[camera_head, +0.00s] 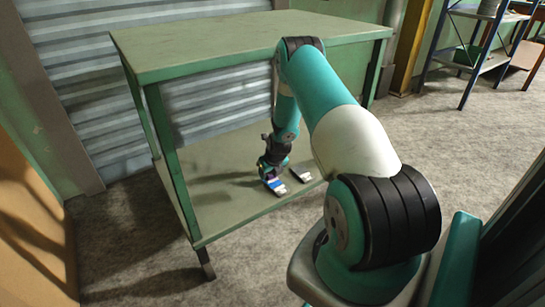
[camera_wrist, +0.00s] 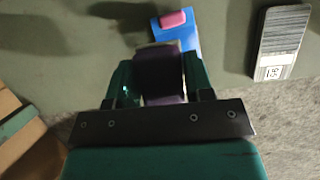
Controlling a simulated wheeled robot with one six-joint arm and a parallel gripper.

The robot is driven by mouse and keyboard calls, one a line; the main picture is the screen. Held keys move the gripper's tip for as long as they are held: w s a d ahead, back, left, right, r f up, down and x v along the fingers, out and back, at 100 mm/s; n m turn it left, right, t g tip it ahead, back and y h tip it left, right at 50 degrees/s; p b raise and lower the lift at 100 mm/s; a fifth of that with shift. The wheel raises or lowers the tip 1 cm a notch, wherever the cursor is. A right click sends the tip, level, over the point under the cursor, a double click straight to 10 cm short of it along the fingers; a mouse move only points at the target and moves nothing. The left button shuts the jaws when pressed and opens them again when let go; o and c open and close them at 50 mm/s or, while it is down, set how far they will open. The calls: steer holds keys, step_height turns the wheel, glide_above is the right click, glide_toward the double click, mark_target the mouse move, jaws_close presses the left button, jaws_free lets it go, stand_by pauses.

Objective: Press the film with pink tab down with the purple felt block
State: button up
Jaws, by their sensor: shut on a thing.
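My gripper (camera_wrist: 160,82) is shut on the purple felt block (camera_wrist: 160,70), which sits between its two fingers. The film (camera_wrist: 188,38) is a blue strip just beyond the block in the wrist view, partly hidden by the block and fingers. Its pink tab (camera_wrist: 173,19) is at its far end in that view. In the head view my gripper (camera_head: 268,175) is low over the lower shelf, beside the blue film (camera_head: 275,184). Whether the block touches the film I cannot tell.
A dark slab with a white printed label (camera_wrist: 283,42) lies right of the film, also in the head view (camera_head: 301,174). Both lie near the front edge of the green lower shelf (camera_head: 225,210). The shelf's left part is clear.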

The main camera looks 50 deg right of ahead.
steer(key=shift+r+p, duration=1.35)
steer(key=shift+r, duration=0.65)
